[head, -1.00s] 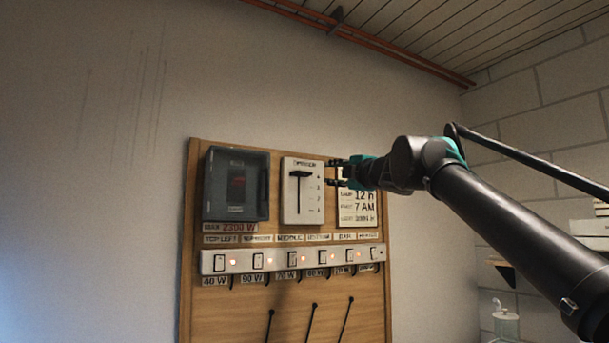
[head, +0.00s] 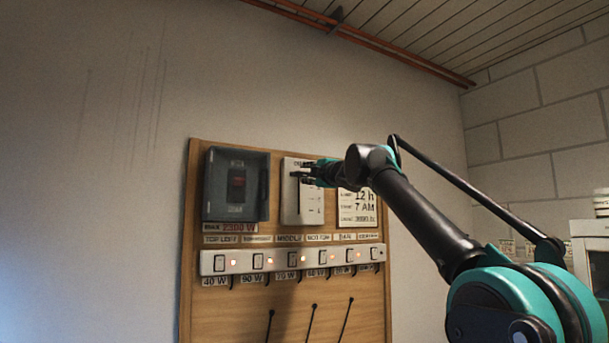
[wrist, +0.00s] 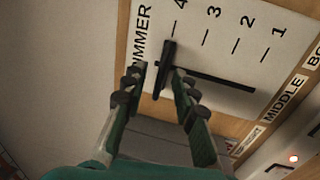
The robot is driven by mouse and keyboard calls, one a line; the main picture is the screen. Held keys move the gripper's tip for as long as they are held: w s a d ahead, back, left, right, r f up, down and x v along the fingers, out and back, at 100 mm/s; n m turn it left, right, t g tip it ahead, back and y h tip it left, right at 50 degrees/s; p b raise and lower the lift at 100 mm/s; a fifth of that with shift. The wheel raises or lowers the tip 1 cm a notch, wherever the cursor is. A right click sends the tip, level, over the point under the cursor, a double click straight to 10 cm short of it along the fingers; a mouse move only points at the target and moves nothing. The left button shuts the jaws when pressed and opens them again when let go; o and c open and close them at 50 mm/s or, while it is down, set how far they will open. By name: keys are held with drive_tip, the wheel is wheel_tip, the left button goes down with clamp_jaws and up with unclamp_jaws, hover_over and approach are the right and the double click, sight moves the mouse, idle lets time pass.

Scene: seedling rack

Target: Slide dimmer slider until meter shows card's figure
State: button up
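The dimmer (head: 290,213) is a pale plate on the wooden board, with a slot and marks 1 to 4. My gripper (head: 306,172) is at its upper part and hides much of the slider in the head view. In the wrist view the dark slider knob (wrist: 167,62) stands at the 4 end of the slot. My gripper (wrist: 157,78) is open, with its fingers on either side of the knob; the right finger is very near it, and I cannot tell if it touches. The white card (head: 360,208) shows "12 h", "7 AM" and a blurred bottom line. I cannot make out a meter.
A strip of switches with lit lamps (head: 290,259) runs below. Several thin dark rods are lower on the wooden board (head: 230,310). The wall to the left is bare.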

drive_tip(key=shift+w+a+r, duration=0.15)
drive_tip(key=shift+w+a, duration=0.25)
drive_tip(key=shift+w, duration=0.15)
clamp_jaws()
